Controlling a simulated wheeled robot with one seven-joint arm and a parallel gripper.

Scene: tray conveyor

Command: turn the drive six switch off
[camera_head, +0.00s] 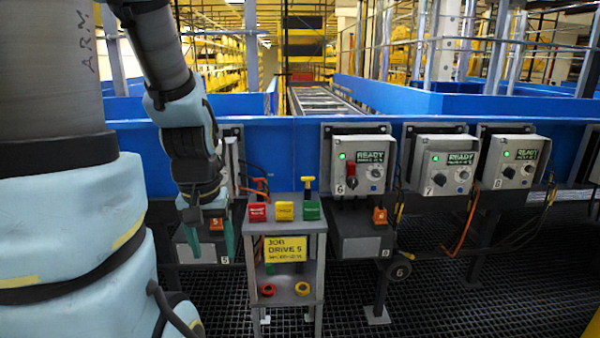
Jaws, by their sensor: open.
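The drive six box (378,152) is a grey panel on the blue conveyor side, marked 6 at its lower left. Its switch (351,176) has a red and dark handle that looks upright. A green lamp (342,156) is lit and the display reads READY. My gripper (211,254) has teal fingers pointing down, open, with nothing seen held between them. It is well left of the drive six box and lower than its switch, in front of a lower grey box marked 5. My arm hides much of the panel above that box.
A grey stand (318,270) with red, yellow and green tags and a yellow sign (285,248) reading JOB DRIVE 5 stands between my gripper and drive six. Drive seven (461,144) and drive eight (538,152) boxes, also green-lit, are right. Cables hang below.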

